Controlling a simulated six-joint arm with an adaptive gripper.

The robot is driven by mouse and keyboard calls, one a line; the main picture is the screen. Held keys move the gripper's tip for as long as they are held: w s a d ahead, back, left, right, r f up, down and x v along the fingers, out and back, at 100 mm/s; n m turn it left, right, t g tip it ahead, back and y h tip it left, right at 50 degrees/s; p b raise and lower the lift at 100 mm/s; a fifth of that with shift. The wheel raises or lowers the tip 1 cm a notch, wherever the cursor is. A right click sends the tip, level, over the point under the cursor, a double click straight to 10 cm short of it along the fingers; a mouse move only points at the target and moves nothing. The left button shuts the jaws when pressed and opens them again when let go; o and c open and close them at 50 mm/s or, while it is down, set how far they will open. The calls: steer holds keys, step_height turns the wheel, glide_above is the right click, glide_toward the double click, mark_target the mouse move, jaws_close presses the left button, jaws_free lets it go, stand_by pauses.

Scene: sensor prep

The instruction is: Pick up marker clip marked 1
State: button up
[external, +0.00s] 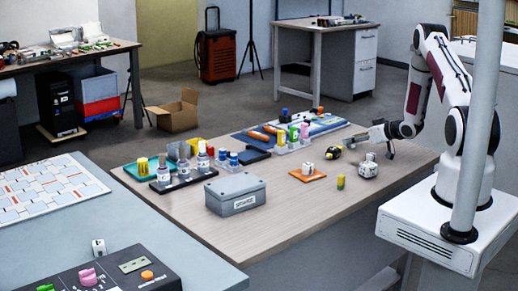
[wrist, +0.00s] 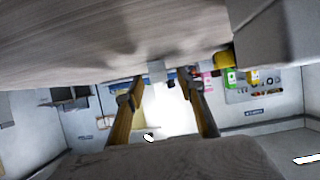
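I cannot read a 1 on anything, so I cannot tell for sure which thing is the marker clip. Small candidates on the wooden table are a yellow-green upright piece (external: 340,183), a white block (external: 308,169) on an orange pad (external: 314,176), and a larger white dotted block (external: 368,170). My gripper (external: 372,138) is held above the table's far right edge, behind the larger white block. In the wrist view my gripper (wrist: 160,90) has its two fingers apart, with nothing between them.
A grey box (external: 235,194) stands near the table's front. Bottles in a black rack (external: 180,182), a teal tray (external: 143,168) and blue mats (external: 255,139) fill the left and back. A yellow-and-black item (external: 333,153) lies near the white blocks. The front right tabletop is clear.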

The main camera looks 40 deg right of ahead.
steer(key=shift+x, duration=1)
steer(key=c, duration=0.9)
